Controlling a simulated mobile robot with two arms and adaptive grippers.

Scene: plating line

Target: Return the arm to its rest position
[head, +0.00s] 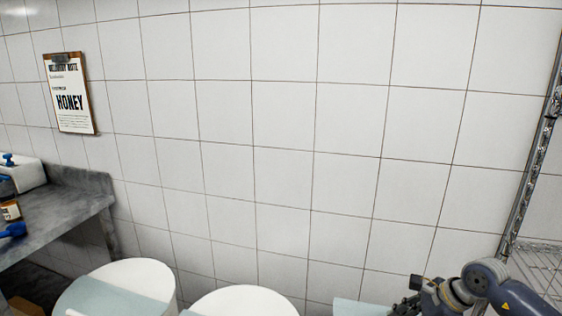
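My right arm comes in at the bottom right corner. Its gripper (405,300) is a small dark shape at the bottom edge, partly cut off and partly hidden by the arm, so I cannot tell whether it is open or shut, or whether it holds anything. A pale blue-grey flat piece (355,307) shows just left of it at the bottom edge; I cannot tell if they touch. My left gripper is not in view.
White round bins (160,275) (243,300) stand at the bottom. A grey counter (65,205) at left holds a white box (28,176), a jar (10,210) and blue objects. A HONEY clipboard (70,92) hangs on the tiled wall. A wire rack (535,170) stands right.

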